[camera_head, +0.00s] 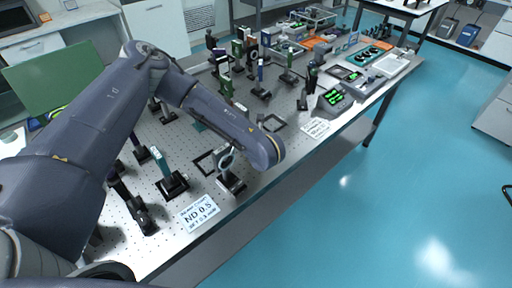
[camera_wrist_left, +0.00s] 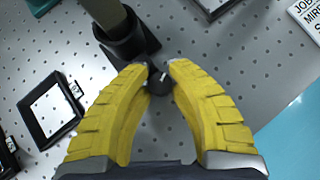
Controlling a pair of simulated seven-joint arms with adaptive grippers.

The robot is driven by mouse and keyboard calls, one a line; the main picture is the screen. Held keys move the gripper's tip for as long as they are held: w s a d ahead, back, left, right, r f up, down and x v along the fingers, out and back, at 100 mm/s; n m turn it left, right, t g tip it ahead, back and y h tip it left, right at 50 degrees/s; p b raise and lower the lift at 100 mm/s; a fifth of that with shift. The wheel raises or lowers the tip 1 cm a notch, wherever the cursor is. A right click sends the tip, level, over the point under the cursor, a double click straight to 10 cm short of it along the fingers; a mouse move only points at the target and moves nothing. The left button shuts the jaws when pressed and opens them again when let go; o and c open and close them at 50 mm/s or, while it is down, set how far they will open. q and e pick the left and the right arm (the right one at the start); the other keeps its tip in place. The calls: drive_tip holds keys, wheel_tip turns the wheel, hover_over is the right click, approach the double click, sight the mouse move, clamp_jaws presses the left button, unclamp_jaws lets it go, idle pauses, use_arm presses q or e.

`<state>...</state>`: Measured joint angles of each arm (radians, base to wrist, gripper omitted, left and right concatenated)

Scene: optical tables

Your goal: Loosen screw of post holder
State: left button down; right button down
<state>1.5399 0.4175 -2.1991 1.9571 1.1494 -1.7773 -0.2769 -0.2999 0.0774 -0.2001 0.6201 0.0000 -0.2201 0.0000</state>
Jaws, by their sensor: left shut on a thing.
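In the left wrist view, my left gripper (camera_wrist_left: 161,70) has its two yellow fingers closed in on a small black screw knob (camera_wrist_left: 160,84) with a light mark on it. The fingertips sit on either side of the knob. The knob is at the side of a black post holder (camera_wrist_left: 122,42), which stands on the perforated table and has a pale post rising out of it. In the head view, my left arm reaches over the table from the left, and its gripper is hidden behind the arm. My right gripper is in neither view.
A black square frame (camera_wrist_left: 48,110) lies left of the fingers on the optical table (camera_wrist_left: 240,70). A printed card (camera_wrist_left: 308,18) is at the upper right. In the head view, several mounted optics stand along the table, and a card (camera_head: 199,213) lies by the front edge.

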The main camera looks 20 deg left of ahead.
use_arm(q)
drive_tip(key=shift+w+a, duration=0.1)
idle(0.3)
drive_tip(key=c, duration=1.2)
unclamp_jaws()
drive_tip(key=v, duration=1.2)
drive_tip(key=shift+a, duration=0.1)
